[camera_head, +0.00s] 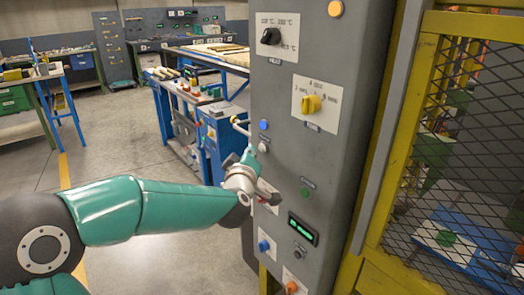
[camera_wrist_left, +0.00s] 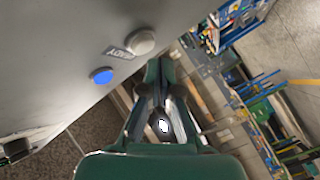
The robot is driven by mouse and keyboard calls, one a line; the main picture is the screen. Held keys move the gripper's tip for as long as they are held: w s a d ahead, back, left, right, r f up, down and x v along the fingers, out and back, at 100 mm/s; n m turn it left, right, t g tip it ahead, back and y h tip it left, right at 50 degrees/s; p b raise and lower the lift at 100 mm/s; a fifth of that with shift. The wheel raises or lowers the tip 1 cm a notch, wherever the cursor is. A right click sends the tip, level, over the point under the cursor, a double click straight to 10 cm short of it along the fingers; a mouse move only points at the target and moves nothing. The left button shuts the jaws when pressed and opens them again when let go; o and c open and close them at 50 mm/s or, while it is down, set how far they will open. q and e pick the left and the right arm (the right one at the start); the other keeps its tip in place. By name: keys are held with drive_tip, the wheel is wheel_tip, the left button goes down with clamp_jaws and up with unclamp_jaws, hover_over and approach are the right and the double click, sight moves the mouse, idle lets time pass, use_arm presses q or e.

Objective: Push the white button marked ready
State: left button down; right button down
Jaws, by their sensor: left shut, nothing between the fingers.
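The white button (camera_head: 263,147) is a small round knob on the grey control cabinet (camera_head: 285,85), just below a lit blue lamp (camera_head: 264,125). In the left wrist view the white button (camera_wrist_left: 140,42) sits next to a small label reading READY (camera_wrist_left: 118,53), with the blue lamp (camera_wrist_left: 101,76) beyond the label. My left gripper (camera_head: 250,153) is shut and empty, with its fingertips just left of the button. In the left wrist view the fingertips (camera_wrist_left: 160,68) are close beside the button; whether they touch it I cannot tell. My right gripper is not in view.
The cabinet also carries a black knob (camera_head: 271,36), a yellow rotary switch (camera_head: 311,104), a green button (camera_head: 304,192), a lit display (camera_head: 303,229) and a blue knob (camera_head: 263,246). A yellow mesh fence (camera_head: 425,100) stands at right. Workbenches stand behind; open floor lies at left.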

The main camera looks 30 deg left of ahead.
use_arm(q)
drive_tip(key=s, duration=0.1)
drive_tip(key=s+a+b, duration=0.1)
drive_tip(key=s, duration=0.1)
drive_tip(key=s+a+b, duration=0.1)
drive_tip(key=shift+s, duration=0.3)
idle(0.9)
